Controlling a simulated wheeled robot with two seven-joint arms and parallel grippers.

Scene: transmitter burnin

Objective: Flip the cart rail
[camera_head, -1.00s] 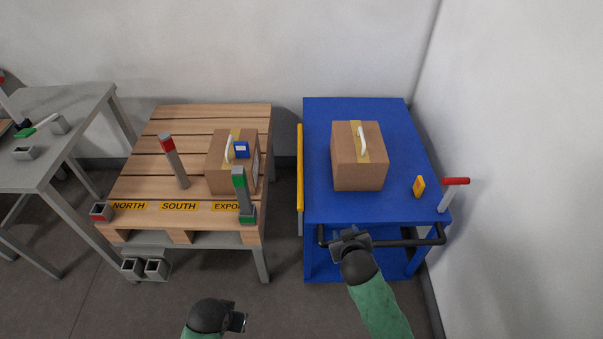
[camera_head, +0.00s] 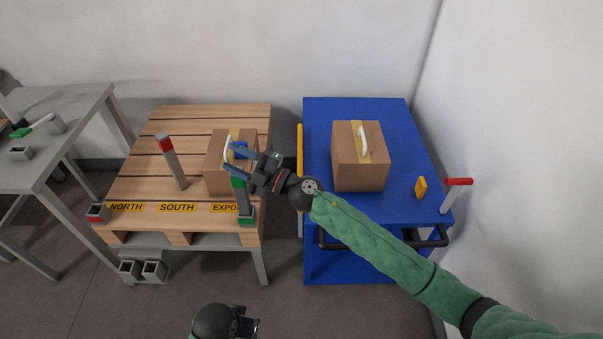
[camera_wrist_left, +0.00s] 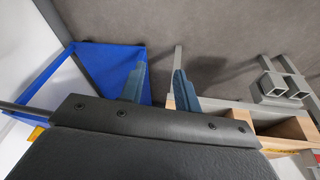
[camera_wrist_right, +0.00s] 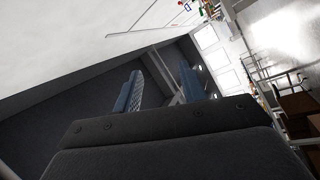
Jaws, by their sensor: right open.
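The yellow cart rail (camera_head: 300,142) runs along the left side of the blue cart (camera_head: 340,265). Its near part is partly hidden behind my right wrist. My right gripper (camera_head: 240,158) is open and appears left of the rail, in front of the carton on the pallet table. Nothing shows between its fingers in the right wrist view (camera_wrist_right: 160,85). My left gripper (camera_head: 252,322) is low at the bottom of the head view. Its fingers are apart and empty in the left wrist view (camera_wrist_left: 160,85), with part of the blue cart to their left.
A carton (camera_head: 348,175) with a white handle stands on the cart. The black push bar (camera_head: 428,240) is at the front. The slatted table (camera_head: 140,185) holds another carton (camera_head: 217,180) and two posts.

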